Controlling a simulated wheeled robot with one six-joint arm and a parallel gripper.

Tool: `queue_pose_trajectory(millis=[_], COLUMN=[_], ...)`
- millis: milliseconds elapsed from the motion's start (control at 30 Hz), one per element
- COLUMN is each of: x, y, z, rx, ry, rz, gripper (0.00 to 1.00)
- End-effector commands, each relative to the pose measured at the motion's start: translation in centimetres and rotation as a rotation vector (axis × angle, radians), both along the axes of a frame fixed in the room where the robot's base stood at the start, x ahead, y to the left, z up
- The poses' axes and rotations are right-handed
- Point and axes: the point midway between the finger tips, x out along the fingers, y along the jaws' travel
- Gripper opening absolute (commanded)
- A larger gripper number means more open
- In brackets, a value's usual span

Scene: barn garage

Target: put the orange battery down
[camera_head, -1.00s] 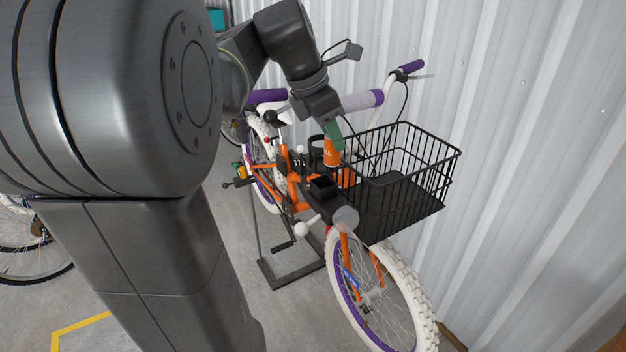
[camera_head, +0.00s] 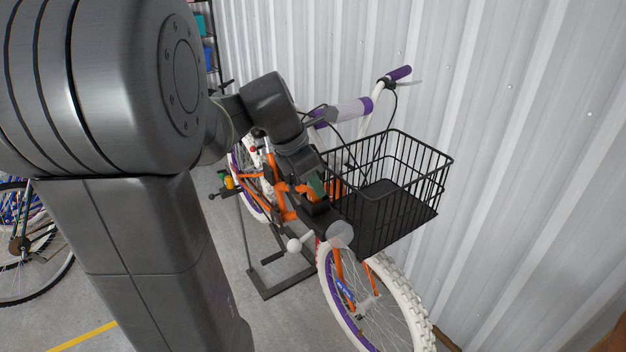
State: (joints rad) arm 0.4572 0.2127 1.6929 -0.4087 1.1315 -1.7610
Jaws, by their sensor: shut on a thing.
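Only a small part of the battery shows below the fingers; the rest is hidden by the gripper. The battery is low over the black box-like mount at the front of the orange bicycle (camera_head: 277,201), left of the basket. I cannot tell whether it touches the mount or is inside it.
The black wire basket (camera_head: 432,187) stands close to the right of my gripper. The handlebar with its purple grip (camera_head: 399,73) rises behind. The corrugated white wall (camera_head: 530,150) is at the right. The bicycle's stand (camera_head: 285,285) rests on the floor.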

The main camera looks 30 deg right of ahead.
Motion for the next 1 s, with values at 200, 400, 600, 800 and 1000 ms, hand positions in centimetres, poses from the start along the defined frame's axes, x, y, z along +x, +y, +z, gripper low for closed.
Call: queue_pose_trajectory(millis=[200, 400, 600, 800, 1000], x=[0.0, 0.0, 0.0, 0.0, 0.2], y=[0.0, 0.0, 0.0, 0.0, 1.0], z=[-0.1, -0.4, -0.4, 0.0, 2.4], rx=[-0.001, 0.0, 0.0, -0.001, -0.003], ry=[-0.002, -0.001, -0.001, -0.002, -0.005], rz=[0.0, -0.001, -0.001, 0.0, 0.002], gripper=[0.03, 0.37, 0.51, 0.51, 0.51])
